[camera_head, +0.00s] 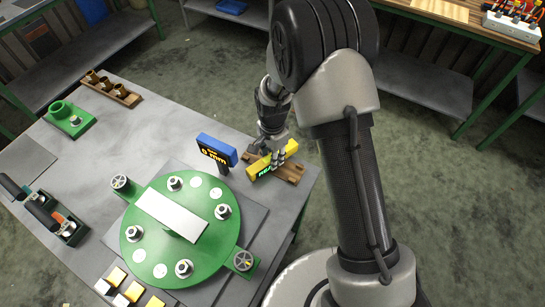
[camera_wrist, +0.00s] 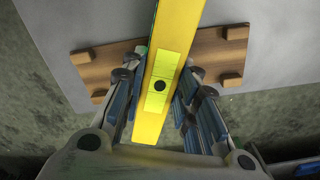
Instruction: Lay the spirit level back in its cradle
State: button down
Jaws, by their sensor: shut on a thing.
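The spirit level (camera_head: 272,161) is a yellow bar held in my gripper (camera_head: 272,150) near the right corner of the table. In the wrist view the level (camera_wrist: 178,30) lies between the fingers of my gripper (camera_wrist: 158,85), which are shut on it. The cradle (camera_head: 290,172) is a brown wooden board under the level. In the wrist view the cradle (camera_wrist: 215,60) shows small raised blocks near its corners. The level runs crosswise to the board's long side there. I cannot tell how far above the board it is.
A blue-topped sign (camera_head: 217,150) stands just left of the level. A green round plate (camera_head: 185,245) with several fittings fills the table's front. A wooden holder (camera_head: 110,90) and a green block (camera_head: 68,120) are at the back left. The table edge is close to the cradle.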

jog(key=c, duration=1.2)
grip_release()
jog(key=shift+f, duration=0.15)
jog(key=shift+c, duration=0.2)
jog(key=s+d+r+n+t+p, duration=0.1)
jog(key=s+r+p, duration=0.1)
jog(key=r, duration=0.9)
jog(key=s+d+r+n+p, duration=0.1)
jog(key=d+r, duration=0.1)
jog(key=r, duration=1)
jog(key=s+d+r+n+t, duration=0.1)
jog(key=s+d+r+n, duration=0.1)
jog(key=s, duration=0.5)
jog(key=s+d+r+n+t, duration=0.1)
jog(key=s+d+r+n, duration=0.1)
jog(key=s+r+n, duration=0.2)
jog(key=s+d+r+n+t, duration=0.1)
jog(key=s+d+r+n, duration=0.2)
jog(key=s+r, duration=0.3)
jog(key=s, duration=0.5)
jog(key=shift+r+t, duration=0.2)
jog(key=shift+t, duration=0.1)
